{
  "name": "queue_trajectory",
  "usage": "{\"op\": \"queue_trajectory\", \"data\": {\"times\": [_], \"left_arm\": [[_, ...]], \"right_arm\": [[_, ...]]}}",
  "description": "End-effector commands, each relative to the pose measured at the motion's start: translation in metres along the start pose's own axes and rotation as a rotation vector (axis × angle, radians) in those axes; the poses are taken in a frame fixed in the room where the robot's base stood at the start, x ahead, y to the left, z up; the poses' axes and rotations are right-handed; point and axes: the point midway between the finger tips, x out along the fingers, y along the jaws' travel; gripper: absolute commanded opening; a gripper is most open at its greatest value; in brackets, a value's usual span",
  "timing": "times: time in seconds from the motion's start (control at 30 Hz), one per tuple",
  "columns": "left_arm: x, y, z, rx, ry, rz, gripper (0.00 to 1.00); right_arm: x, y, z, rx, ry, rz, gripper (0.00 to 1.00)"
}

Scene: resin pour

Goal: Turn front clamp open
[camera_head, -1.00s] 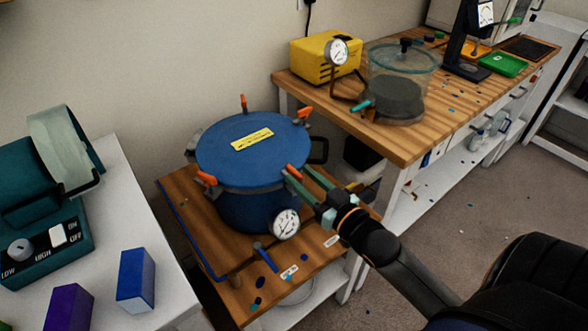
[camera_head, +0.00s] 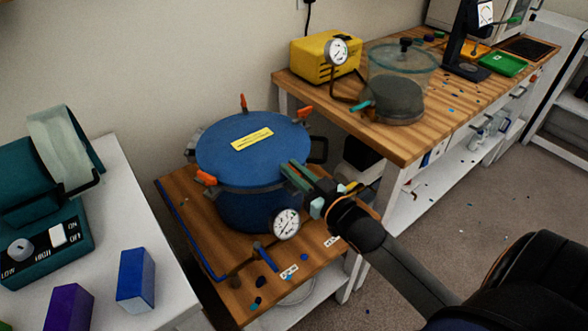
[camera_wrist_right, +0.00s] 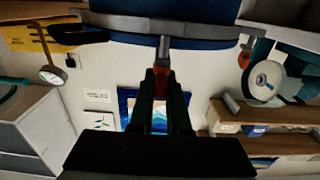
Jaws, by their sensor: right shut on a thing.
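The blue pressure pot (camera_head: 245,205) has a flat blue lid (camera_head: 225,150) with a yellow label and stands on a low wooden table. Orange-handled clamps sit around the rim: one at the front left (camera_head: 205,179), one at the back (camera_head: 243,103), one at the back right (camera_head: 304,113). My right gripper (camera_head: 292,177) is at the rim's front right, hiding the front clamp in the head view. In the right wrist view the fingers (camera_wrist_right: 162,88) are shut on the front clamp's orange handle (camera_wrist_right: 161,82), below its grey bracket (camera_wrist_right: 163,48). My left gripper is not in view.
A pressure gauge (camera_head: 286,223) and a blue-handled valve (camera_head: 266,254) sit close below my right gripper. A workbench (camera_head: 430,123) with a yellow box (camera_head: 318,57) and a clear chamber (camera_head: 402,75) stands at the right. A white table (camera_head: 100,240) is at the left.

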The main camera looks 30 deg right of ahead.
Motion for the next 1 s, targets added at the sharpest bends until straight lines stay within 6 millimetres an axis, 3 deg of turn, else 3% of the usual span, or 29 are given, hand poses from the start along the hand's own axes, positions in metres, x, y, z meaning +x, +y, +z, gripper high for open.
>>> {"op": "queue_trajectory", "data": {"times": [0.67, 1.0], "left_arm": [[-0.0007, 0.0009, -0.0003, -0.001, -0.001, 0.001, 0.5], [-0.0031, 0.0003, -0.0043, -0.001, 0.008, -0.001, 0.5]], "right_arm": [[-0.0002, 0.0, 0.0001, -0.002, -0.001, -0.018, 0.0], [0.0001, 0.0008, 0.0001, -0.01, -0.004, -0.163, 0.0]]}}
